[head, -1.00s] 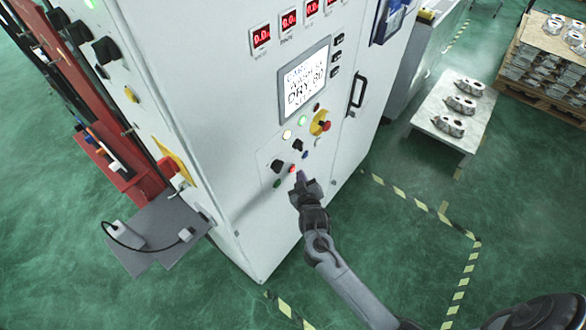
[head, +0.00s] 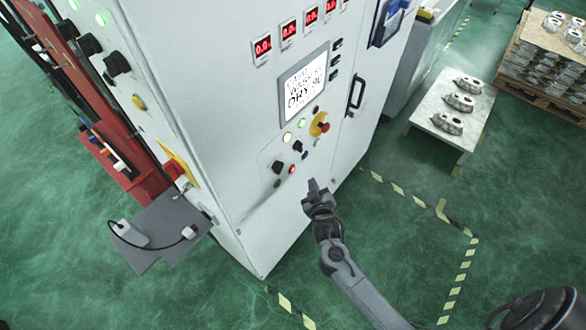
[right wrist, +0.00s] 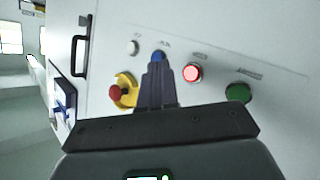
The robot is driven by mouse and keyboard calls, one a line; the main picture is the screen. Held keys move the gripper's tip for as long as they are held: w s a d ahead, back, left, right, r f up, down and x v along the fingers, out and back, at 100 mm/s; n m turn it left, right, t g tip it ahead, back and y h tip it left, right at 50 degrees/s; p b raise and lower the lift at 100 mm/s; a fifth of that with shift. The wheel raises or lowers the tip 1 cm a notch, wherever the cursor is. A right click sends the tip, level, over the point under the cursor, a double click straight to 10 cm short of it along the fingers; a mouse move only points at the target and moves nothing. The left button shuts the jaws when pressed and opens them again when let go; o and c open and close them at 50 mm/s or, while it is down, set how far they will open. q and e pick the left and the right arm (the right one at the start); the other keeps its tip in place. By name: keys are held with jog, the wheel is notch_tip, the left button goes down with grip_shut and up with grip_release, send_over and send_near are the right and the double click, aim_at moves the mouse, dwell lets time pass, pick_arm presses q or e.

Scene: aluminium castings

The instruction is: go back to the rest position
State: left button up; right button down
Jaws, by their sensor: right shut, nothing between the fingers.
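My right gripper (head: 313,186) is shut and empty in front of the lower part of the white control cabinet (head: 215,120). In the head view it is below and to the right of the lit red button (head: 292,169), apart from the panel. In the right wrist view the shut fingers (right wrist: 157,75) point at the panel, with the red button (right wrist: 193,72) just right of them and a green button (right wrist: 239,92) further right. A blue button (right wrist: 158,56) shows partly behind the fingertips. My left gripper is not in view.
The cabinet carries a red emergency stop on yellow (head: 320,124), a screen (head: 304,86) and a door handle (head: 356,92). A white table (head: 446,110) with castings stands at right, near a loaded pallet (head: 545,65). Green floor with striped tape lies open at lower right.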

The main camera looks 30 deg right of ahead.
jog(key=shift+s, duration=0.1)
dwell(0.5)
jog(key=s+f, duration=0.3)
jog(key=s, duration=0.1)
jog(key=s+a+r+n+g+y+p, duration=0.1)
jog(key=s+a+r+g+y, duration=0.2)
jog(key=s+a+r, duration=0.3)
jog(key=s+a+r+g+y+p, duration=0.1)
jog(key=s+a+r+g+y, duration=0.2)
jog(key=s, duration=1.1)
jog(key=shift+s+a+r+n+g+y, duration=0.3)
jog(key=shift+a+r+n+g, duration=0.1)
jog(key=shift+a+r+g, duration=1.25)
